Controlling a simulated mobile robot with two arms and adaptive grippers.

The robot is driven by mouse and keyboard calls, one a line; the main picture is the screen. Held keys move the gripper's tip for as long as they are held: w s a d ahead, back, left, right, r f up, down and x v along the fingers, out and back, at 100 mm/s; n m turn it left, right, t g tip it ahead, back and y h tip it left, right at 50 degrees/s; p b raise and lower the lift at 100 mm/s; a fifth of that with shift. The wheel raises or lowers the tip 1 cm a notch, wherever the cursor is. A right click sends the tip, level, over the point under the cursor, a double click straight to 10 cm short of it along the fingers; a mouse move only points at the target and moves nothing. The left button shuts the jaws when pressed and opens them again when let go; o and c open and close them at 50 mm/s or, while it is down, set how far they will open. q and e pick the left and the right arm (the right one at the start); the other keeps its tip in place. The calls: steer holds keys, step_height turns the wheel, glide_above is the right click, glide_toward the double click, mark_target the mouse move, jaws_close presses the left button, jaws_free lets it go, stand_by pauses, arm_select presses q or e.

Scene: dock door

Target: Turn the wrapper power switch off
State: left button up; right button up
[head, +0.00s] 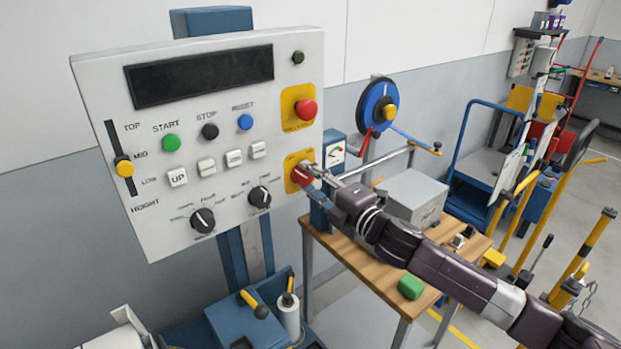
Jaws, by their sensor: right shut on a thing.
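The wrapper's control panel (95,150) is a light grey box on a blue column, filling the left of the head view. Its power switch (296,178) is a red knob on a yellow plate at the panel's lower right. My right gripper (311,173) comes in from the right and is shut on the red knob, hiding part of it. The knob's exact angle cannot be made out. My left gripper is not in view.
A red emergency button (306,109) on its own yellow plate sits just above. Selector knobs (203,220) and push buttons are to the left.

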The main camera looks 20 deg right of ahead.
stand_by(0.4)
steer(key=o, duration=1.2)
steer(key=shift+s+d+f, duration=0.1)
steer(key=shift+s, duration=0.2)
steer(key=v, duration=1.1)
steer(key=shift+s, duration=0.2)
